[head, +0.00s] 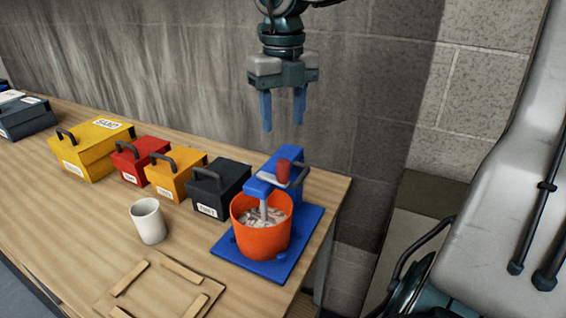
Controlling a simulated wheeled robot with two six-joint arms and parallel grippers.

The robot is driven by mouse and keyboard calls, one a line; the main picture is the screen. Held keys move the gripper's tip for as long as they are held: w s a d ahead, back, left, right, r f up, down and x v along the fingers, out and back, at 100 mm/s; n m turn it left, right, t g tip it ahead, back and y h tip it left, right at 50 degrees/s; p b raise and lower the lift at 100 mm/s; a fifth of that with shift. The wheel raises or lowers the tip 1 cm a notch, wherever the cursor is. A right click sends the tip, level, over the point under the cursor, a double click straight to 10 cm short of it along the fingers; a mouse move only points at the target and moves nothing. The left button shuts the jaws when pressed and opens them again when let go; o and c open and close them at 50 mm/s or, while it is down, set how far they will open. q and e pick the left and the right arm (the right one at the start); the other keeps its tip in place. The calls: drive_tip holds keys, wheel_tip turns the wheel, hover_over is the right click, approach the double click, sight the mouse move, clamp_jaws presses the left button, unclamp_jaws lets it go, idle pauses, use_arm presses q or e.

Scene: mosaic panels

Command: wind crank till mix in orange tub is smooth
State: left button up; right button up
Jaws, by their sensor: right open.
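An orange tub (262,240) stands on the blue base (226,246) of a mixer at the table's right end. The mix (262,218) in it looks pale and lumpy, with greyish pieces. A grey crank (299,178) with a red knob (283,171) sits on top of the blue mixer stand (262,183). A shaft runs down from it into the tub. My right gripper (283,112) points down above the mixer, open and empty, with its blue fingers apart and clear of the knob. My left gripper is out of view.
A white cup (148,221) stands left of the tub. Behind it is a row of boxes with handles: yellow (90,155), red (138,165), orange (175,180) and dark (219,195). A wooden frame (160,288) lies at the front. A block wall rises behind the table.

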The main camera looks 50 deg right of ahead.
sight(283, 161)
drive_tip(key=m, duration=0.2)
drive_tip(key=shift+m, duration=0.4)
wheel_tip(283, 161, down, 11)
drive_tip(key=shift+r+p, duration=0.1)
drive_tip(key=shift+p, duration=0.65)
drive_tip(key=shift+c, duration=0.2)
drive_tip(key=c, duration=1)
